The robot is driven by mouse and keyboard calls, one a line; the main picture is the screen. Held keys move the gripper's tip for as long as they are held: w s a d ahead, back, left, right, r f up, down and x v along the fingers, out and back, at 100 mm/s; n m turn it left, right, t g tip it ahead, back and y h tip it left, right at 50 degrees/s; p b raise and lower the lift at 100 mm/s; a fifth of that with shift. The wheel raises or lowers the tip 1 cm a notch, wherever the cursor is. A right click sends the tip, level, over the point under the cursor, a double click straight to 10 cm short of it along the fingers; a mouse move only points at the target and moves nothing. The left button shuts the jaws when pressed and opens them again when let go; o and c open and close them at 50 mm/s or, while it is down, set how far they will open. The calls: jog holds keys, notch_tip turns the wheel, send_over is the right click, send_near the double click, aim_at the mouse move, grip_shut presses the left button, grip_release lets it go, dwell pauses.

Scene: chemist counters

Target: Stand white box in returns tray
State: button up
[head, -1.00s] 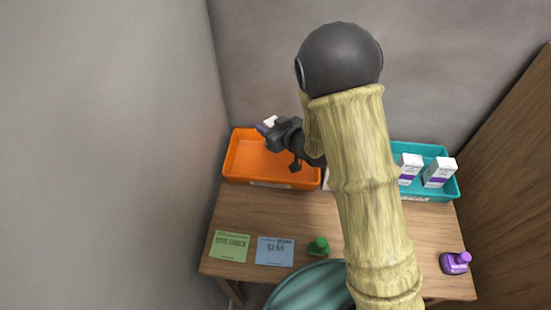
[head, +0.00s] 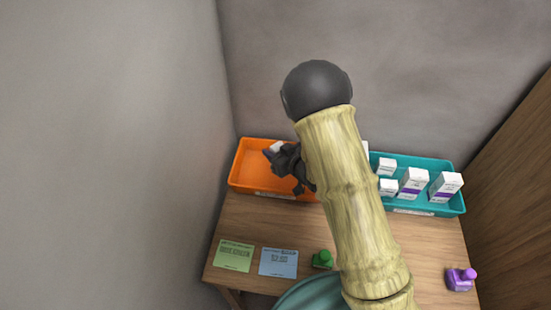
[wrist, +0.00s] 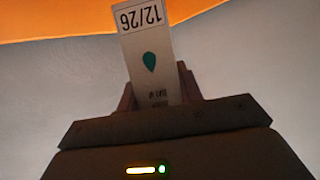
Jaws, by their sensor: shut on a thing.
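My gripper (head: 274,152) is over the orange tray (head: 243,181) at the back left of the table and is shut on a white box. Only a small white part of the box (head: 279,146) shows in the head view. In the wrist view the white box (wrist: 150,60) stands out between the fingers of my gripper (wrist: 157,88), with "12/26" and a teal drop on its face. Orange shows behind its far end. I cannot tell whether the box touches the tray floor. The tray labels are too small to read.
A teal tray (head: 449,209) with several white boxes, some with purple bands, stands at the right. Green (head: 234,256) and blue (head: 278,261) cards, a green bottle (head: 322,260) and a purple bottle (head: 461,279) are near the front. Walls stand behind and left.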

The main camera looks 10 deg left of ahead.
jog(key=shift+f+p, duration=0.3)
jog(key=shift+f, duration=1.7)
jog(key=shift+f+b, duration=0.35)
jog(key=shift+f, duration=0.05)
jog(key=shift+f+b, duration=0.3)
jog(key=o, duration=1)
jog(key=shift+r, duration=0.2)
